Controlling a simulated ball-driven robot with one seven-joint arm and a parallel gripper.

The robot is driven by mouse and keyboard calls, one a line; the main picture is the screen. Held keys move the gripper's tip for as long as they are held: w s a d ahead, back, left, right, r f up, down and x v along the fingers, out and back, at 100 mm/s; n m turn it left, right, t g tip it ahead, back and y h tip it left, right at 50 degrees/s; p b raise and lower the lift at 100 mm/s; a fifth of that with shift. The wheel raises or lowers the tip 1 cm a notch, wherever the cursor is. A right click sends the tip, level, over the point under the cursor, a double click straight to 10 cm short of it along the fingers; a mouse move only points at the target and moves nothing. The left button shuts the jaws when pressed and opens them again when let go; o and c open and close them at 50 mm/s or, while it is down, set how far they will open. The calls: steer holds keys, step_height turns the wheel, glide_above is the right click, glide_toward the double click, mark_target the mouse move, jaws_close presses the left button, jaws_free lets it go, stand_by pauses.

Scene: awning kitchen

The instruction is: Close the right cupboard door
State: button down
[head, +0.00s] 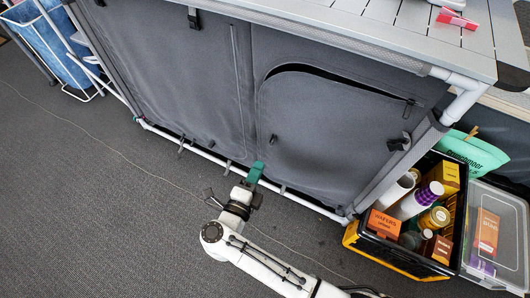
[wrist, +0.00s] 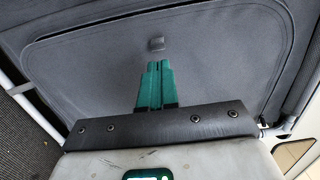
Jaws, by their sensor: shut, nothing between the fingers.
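The right cupboard door (head: 325,135) is a grey fabric flap on the front of the cupboard. It lies nearly flat over its opening, with a dark gap along its curved top edge. A small tab (head: 273,139) sits on its left part; a tab (wrist: 156,44) also shows in the wrist view. My gripper (head: 257,168) has green fingers and is low in front of the door's lower left corner. In the wrist view its fingers (wrist: 156,72) are together and empty, pointing at the door. I cannot tell whether they touch the fabric.
The left cupboard panel (head: 180,75) is closed. A crate (head: 398,258) of bottles and boxes stands at the right, beside a clear lid. A white frame tube (head: 310,204) runs along the cupboard's bottom. A thin cable crosses the carpet; open floor lies left.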

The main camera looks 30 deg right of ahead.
mark_target(272, 136)
steer(key=b+x, duration=0.1)
steer(key=x, duration=0.5)
steer(key=shift+w+d+b, duration=0.15)
steer(key=shift+d+b, duration=0.05)
steer(key=shift+b, duration=0.15)
steer(key=shift+w+d+m+g+h+b, duration=0.35)
steer(key=shift+w+d+g, duration=0.15)
steer(key=shift+w, duration=0.2)
steer(key=shift+w+d+m+g+h+b, duration=0.3)
steer(key=shift+w+d+m+g+h, duration=0.1)
steer(key=shift+w+d, duration=0.3)
steer(key=shift+r, duration=0.1)
